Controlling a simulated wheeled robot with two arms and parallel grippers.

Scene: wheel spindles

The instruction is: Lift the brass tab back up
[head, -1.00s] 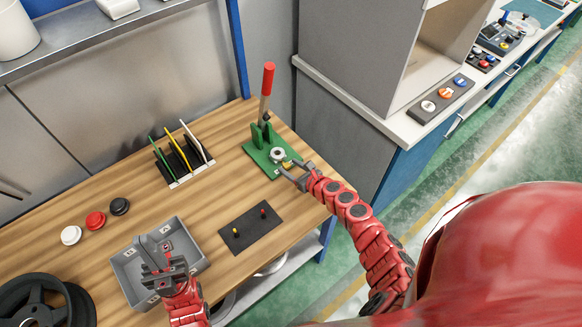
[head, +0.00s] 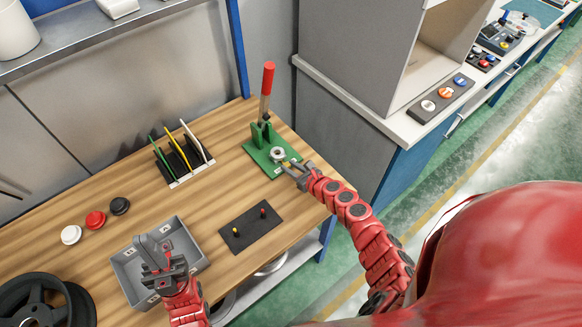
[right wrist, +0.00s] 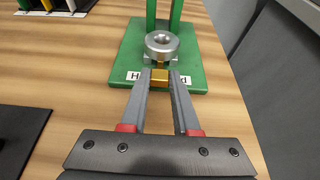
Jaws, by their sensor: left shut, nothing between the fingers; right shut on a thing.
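The brass tab (right wrist: 159,77) is a small gold block at the front of a round silver metal piece (right wrist: 162,46) on a green base (right wrist: 117,62) in the right wrist view. My right gripper (right wrist: 160,80) has its two fingertips on either side of the tab and is shut on it. In the head view my right gripper (head: 290,171) is at the front edge of the green fixture (head: 261,162), and the tab is too small there to judge its tilt. My left gripper (head: 165,264) is shut and empty over the grey bin.
The fixture has an upright red-handled lever (head: 266,79). A black mat with two small pegs (head: 241,238), a grey divided bin (head: 122,263), a rack with coloured plates (head: 172,169), three buttons (head: 95,220) and a black wheel (head: 25,300) are on the wooden table.

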